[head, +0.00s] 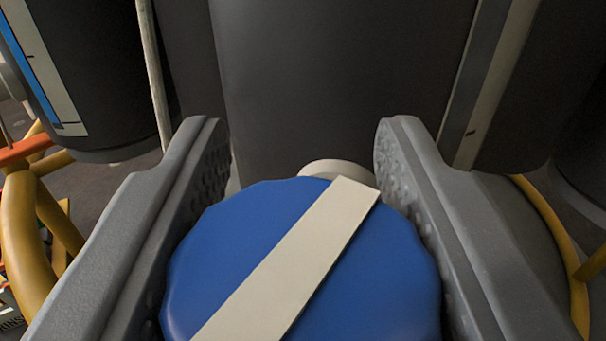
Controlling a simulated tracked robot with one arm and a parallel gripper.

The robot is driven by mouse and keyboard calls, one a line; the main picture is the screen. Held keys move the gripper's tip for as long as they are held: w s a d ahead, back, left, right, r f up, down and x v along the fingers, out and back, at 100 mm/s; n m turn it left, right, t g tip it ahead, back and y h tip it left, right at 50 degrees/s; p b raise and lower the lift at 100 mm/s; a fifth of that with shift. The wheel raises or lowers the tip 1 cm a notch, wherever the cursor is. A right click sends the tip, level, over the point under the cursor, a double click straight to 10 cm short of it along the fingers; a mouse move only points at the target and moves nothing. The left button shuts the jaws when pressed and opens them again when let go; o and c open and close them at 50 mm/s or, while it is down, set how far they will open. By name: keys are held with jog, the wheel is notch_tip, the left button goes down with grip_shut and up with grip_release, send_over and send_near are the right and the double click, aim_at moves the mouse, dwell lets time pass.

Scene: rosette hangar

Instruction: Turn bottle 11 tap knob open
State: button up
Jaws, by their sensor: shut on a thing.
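The tap knob (225,237) is blue and round with a scalloped edge, and it fills the lower middle of the head view. A cream bar (290,262) crosses its face on a slant, from lower left to upper right. My gripper (302,165) has one grey finger on each side of the knob and is shut on it. A cream collar (338,172) shows just behind the knob. The dark grey bottle (330,80) stands upright behind it. The knob's lower edge is cut off by the frame, and no bottle number is readable.
Another dark bottle with a blue and white label (45,75) hangs at upper left beside a pale rod (153,70). Yellow tubes (20,235) and an orange bar (28,147) lie at left. A yellow tube (560,240) curves at right, close by my right finger.

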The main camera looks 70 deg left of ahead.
jog(key=shift+s+n+g+y+b, duration=0.15)
jog(key=shift+n+g+y+b, duration=0.3)
jog(key=shift+n+g, duration=0.55)
jog(key=shift+n+g+b, duration=0.3)
jog(key=shift+g+b, duration=0.2)
jog(key=shift+g, duration=0.3)
jog(key=shift+r+g, duration=0.2)
jog(key=shift+g, duration=0.1)
jog(key=o, duration=1)
jog(key=shift+f, duration=0.1)
jog(key=shift+c, duration=0.2)
jog(key=s+d+b, duration=0.2)
jog(key=d, duration=1.1)
jog(key=shift+d, duration=0.3)
